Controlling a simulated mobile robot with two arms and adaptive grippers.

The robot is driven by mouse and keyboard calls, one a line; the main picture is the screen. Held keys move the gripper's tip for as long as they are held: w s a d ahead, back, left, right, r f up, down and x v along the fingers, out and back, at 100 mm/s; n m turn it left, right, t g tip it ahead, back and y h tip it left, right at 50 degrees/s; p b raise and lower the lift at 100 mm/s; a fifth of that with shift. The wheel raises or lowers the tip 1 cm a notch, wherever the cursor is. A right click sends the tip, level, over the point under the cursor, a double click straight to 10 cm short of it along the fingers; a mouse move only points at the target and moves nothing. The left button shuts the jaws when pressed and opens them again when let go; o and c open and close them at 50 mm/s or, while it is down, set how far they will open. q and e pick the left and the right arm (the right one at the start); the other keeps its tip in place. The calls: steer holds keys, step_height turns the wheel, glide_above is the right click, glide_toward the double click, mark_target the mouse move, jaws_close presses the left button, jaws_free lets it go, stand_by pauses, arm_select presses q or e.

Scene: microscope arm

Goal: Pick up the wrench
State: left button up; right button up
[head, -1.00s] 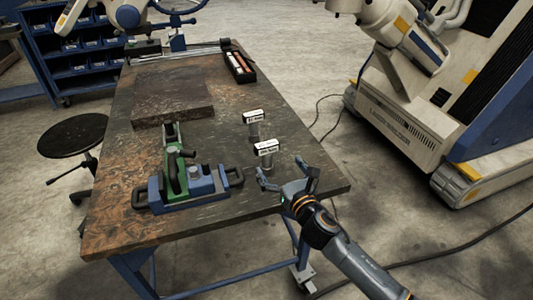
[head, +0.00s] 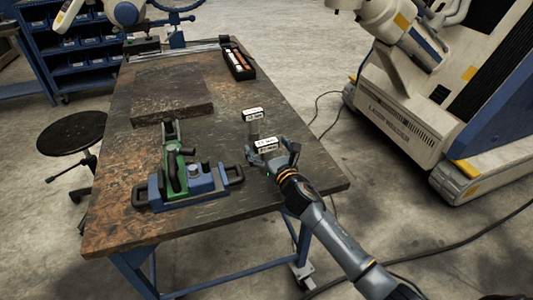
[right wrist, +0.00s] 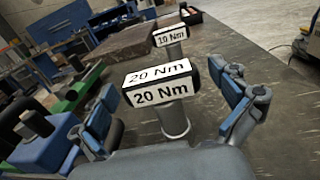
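Two upright grey posts with white, black-edged label heads stand on the workbench. The nearer, labelled "20 Nm" (right wrist: 160,84), also shows in the head view (head: 265,143). The farther, labelled "10 Nm" (right wrist: 171,36), stands behind it (head: 253,113). I cannot tell if either is the wrench; no plain wrench shape shows. My right gripper (head: 272,154) is open at the nearer post. In the right wrist view its blue-padded fingers (right wrist: 170,110) are on either side of the 20 Nm piece, with gaps. My left gripper is out of view.
A blue vise (head: 205,185) with a green tool (head: 172,170) sits left of my right gripper on the workbench (head: 110,222). A dark raised plate (head: 172,95) and a black tray (head: 238,62) lie farther back. A large machine (head: 420,120) stands right.

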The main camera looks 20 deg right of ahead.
steer(key=c, duration=1.4)
steer(key=shift+r, duration=0.1)
